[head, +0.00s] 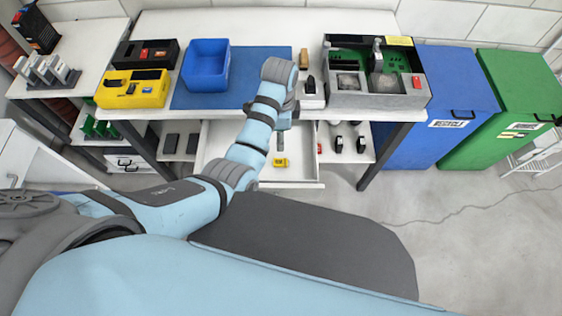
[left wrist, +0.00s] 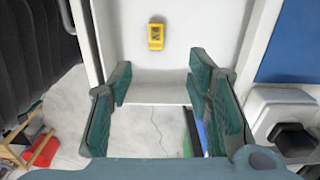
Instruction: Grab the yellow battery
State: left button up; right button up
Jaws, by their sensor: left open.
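The yellow battery (head: 280,162), a small yellow block with a dark patch, lies in an open white drawer (head: 218,141) under the workbench. In the left wrist view the yellow battery (left wrist: 156,37) lies on the drawer floor, beyond and between the fingers. My left gripper (left wrist: 160,80) is open and empty, with its green-padded fingers spread wide and apart from the battery. In the head view my left arm reaches over the drawer, and its wrist hides most of the gripper. My right gripper is not in view.
On the workbench stand a yellow case (head: 132,90), a blue bin (head: 206,66) on a blue mat (head: 255,92), and a grey station (head: 375,101). A blue bin cabinet (head: 425,150) and a green one (head: 480,150) stand at right. Floor in front is clear.

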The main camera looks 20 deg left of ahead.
aim_at(281, 162)
pick_arm(q)
jog(key=f+b, duration=0.2)
jog(key=f, duration=0.2)
jog(key=f+b, duration=0.2)
jog(key=f, duration=0.3)
jog(key=f+b, duration=0.2)
jog(key=f, duration=0.3)
jog(key=shift+s+d+f, duration=0.1)
jog(key=shift+s+d, duration=0.1)
jog(key=shift+s, duration=0.1)
grip_shut()
